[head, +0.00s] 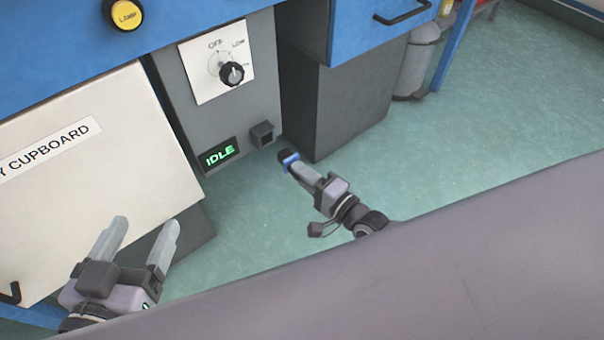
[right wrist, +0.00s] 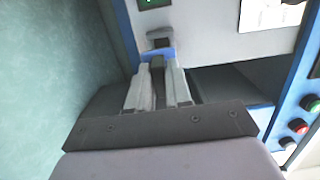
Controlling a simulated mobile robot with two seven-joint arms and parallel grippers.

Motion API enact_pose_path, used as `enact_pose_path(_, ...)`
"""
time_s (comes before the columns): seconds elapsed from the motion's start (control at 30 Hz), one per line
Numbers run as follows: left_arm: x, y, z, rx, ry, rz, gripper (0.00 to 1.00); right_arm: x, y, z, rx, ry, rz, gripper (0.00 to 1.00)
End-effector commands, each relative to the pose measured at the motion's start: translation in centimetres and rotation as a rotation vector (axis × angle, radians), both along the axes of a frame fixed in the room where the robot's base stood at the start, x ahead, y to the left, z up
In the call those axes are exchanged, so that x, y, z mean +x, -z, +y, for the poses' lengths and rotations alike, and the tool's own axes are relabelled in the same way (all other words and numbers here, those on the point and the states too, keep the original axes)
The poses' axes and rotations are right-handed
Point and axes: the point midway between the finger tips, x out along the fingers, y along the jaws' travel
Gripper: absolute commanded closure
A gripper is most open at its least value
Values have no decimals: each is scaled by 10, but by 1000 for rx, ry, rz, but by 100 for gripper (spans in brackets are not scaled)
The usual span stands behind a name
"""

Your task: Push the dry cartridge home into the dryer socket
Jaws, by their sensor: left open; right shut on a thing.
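The dry cartridge (head: 290,160), dark with a blue band, is held at the tips of my right gripper (head: 297,168), which is shut on it. It also shows in the right wrist view (right wrist: 158,62), partly hidden between the fingers. The dryer socket (head: 262,134) is a small dark square box on the grey dryer panel, just up and left of the cartridge. In the head view a small gap shows between them. In the right wrist view the socket (right wrist: 159,40) is straight beyond the cartridge. My left gripper (head: 143,245) is open and empty in front of the cupboard.
The panel has a green IDLE display (head: 220,155) and a dial (head: 231,73). A white dry cupboard door (head: 90,170) stands to the left. A dark grey cabinet (head: 350,100) stands close right of the socket. Clear green floor (head: 480,140) lies to the right.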

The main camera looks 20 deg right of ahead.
Motion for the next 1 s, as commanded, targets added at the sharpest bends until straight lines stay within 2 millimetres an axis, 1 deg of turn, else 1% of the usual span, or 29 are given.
enact_pose_path(0.17,0,0,0,0,0,0,29,0,-1,0,2,-1,-7,100)
enact_pose_path(0.27,0,0,0,0,0,0,29,6,-1,2,3,-1,-6,100)
enact_pose_path(0.7,0,0,0,1,0,-1,29,40,-1,14,3,-2,-5,100)
enact_pose_path(1.0,0,0,0,0,0,-1,29,47,0,17,2,-2,-4,100)
